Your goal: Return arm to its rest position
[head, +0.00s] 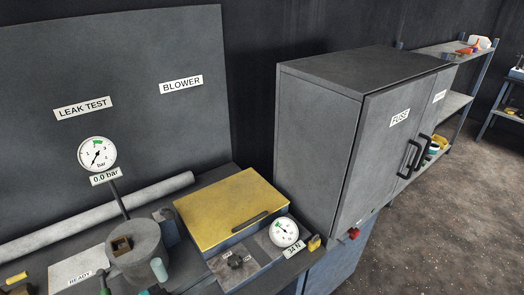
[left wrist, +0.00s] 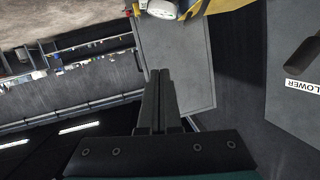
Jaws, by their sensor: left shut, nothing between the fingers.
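My left gripper (left wrist: 158,72) shows in the left wrist view, with its two dark fingers side by side and shut, nothing between them. It points into open space, apart from any object. I cannot make out the left gripper's fingers in the head view. My right gripper is not in view.
The bench holds a yellow-lidded box (head: 231,207), a grey cylindrical fixture (head: 137,250) and a pressure gauge (head: 97,154) on a post. A grey fuse cabinet (head: 318,147) stands to the right, with shelves (head: 455,101) beyond. Brown floor (head: 440,230) is clear at right.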

